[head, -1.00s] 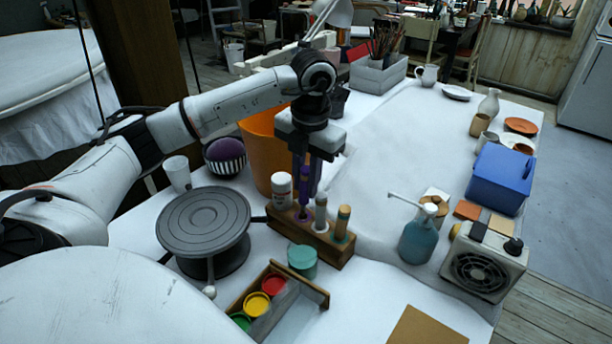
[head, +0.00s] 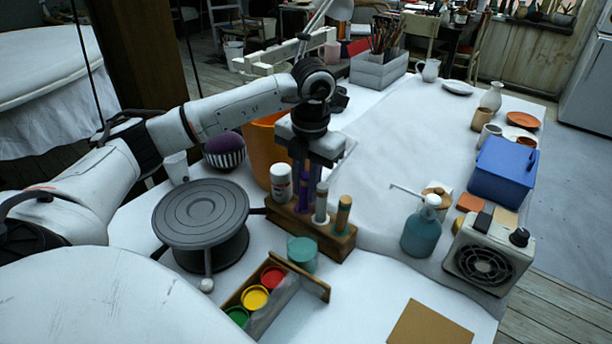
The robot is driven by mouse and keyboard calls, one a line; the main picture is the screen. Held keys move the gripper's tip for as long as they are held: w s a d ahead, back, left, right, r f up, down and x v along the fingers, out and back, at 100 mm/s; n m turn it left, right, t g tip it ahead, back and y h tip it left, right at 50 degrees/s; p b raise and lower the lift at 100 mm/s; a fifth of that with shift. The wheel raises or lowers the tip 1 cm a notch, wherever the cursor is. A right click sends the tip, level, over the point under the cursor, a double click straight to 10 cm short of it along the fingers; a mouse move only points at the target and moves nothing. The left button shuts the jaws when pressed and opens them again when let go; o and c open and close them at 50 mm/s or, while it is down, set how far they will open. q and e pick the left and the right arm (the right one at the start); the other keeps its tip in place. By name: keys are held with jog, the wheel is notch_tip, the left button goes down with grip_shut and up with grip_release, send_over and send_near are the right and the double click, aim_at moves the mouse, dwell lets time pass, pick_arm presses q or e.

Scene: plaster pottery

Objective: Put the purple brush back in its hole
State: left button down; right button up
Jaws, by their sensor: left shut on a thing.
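The purple brush (head: 304,193) stands upright between the fingers of my left gripper (head: 306,177), which is shut on it. The brush's lower end is at the left part of the wooden holder (head: 333,243). I cannot tell how deep it sits in the hole, as the fingers and neighbouring items partly hide it. A grey-white brush (head: 321,203) and a tan-green brush (head: 343,213) stand upright in the holder to its right. My right gripper is not in view.
A white jar (head: 281,182) stands close to the left of the gripper, with an orange bin (head: 263,150) behind. A teal cup (head: 302,254) and a paint tray (head: 312,284) are in front.

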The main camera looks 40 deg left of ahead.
pick_arm(q)
jog(key=shift+f, duration=0.3)
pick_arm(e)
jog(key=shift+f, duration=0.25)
pick_arm(q)
jog(key=c, duration=1.5)
grip_release()
jog(key=shift+c, duration=0.2)
jog(key=shift+w+d+r, duration=0.1)
jog(key=shift+r, duration=0.6)
jog(key=r, duration=0.8)
jog(key=shift+d, duration=0.2)
jog(key=shift+s+r+p, duration=0.2)
jog(key=shift+r+p, duration=0.1)
jog(key=shift+r, duration=0.15)
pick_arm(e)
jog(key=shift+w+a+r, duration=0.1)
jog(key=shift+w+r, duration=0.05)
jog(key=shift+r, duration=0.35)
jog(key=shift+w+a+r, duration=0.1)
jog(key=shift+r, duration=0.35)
